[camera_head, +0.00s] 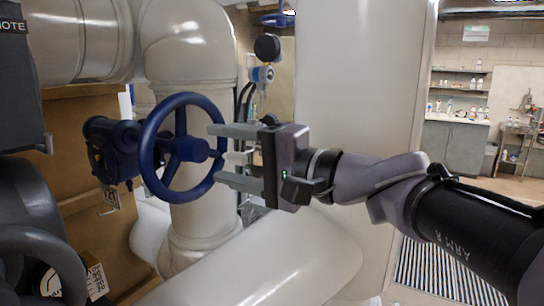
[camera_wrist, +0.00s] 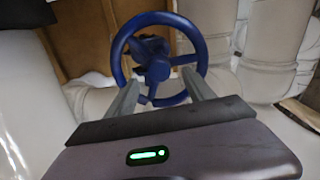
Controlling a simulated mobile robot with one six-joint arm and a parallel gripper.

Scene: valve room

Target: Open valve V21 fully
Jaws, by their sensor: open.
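A blue valve handwheel (camera_head: 153,148) with spokes and a central hub stands upright on a blue valve body (camera_head: 108,150) in the head view.
Large cream pipes (camera_head: 190,50) stand behind the wheel, and another runs below my gripper (camera_head: 270,270). A gauge (camera_head: 267,47) is behind the gripper. A tan board (camera_head: 85,225) is at left. Shelves and a grey cabinet (camera_head: 452,143) are far right.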

